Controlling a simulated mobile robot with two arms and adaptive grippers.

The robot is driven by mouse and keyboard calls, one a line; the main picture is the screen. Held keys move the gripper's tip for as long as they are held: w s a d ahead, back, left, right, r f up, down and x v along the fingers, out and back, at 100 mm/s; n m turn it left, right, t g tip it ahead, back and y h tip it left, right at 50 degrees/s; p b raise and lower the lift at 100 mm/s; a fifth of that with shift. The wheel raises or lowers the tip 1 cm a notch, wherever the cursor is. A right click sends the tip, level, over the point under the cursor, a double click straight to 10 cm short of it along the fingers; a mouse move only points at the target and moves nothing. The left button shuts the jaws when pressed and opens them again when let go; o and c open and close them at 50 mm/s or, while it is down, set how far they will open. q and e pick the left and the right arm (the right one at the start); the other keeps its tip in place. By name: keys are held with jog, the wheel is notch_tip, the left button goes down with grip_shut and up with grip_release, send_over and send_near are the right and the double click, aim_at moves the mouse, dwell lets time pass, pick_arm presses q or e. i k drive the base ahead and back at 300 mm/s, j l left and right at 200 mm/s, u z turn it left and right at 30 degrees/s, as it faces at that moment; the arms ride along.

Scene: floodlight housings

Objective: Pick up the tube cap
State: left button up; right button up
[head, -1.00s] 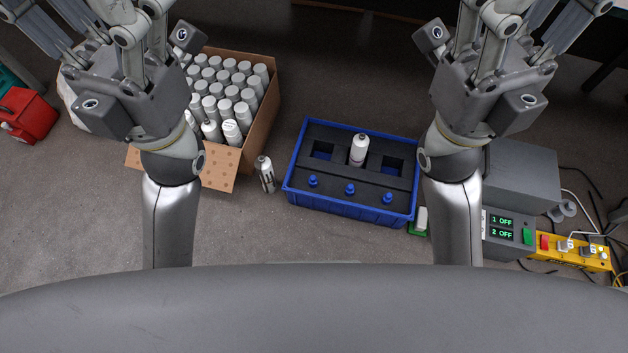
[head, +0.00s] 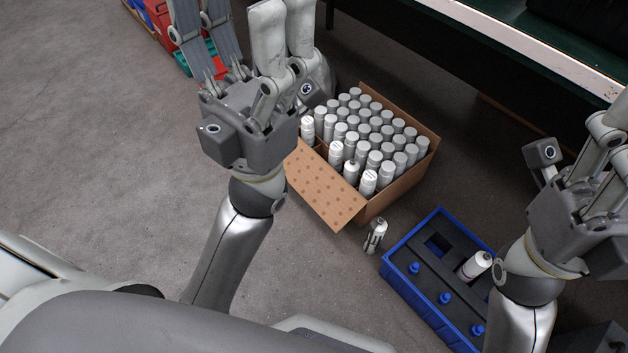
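No separate loose tube cap can be made out. White tubes with grey caps (head: 375,140) stand in an open cardboard box.
The cardboard box (head: 400,185) has a perforated flap (head: 322,186) folded out toward me. A long dark table (head: 540,45) with a pale edge runs across the upper right. Red and teal containers (head: 165,30) lie at the upper left. The floor on the left is clear.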

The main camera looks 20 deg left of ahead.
aim_at(413, 268)
jog(key=u, duration=0.3)
jog(key=i+j+z, duration=0.2)
jog(key=j+z, duration=0.25)
jog(key=i+j+z, duration=0.15)
jog(key=j+z, duration=0.15)
jog(key=z, duration=0.2)
jog(key=j+z, duration=0.45)
jog(key=i, duration=0.05)
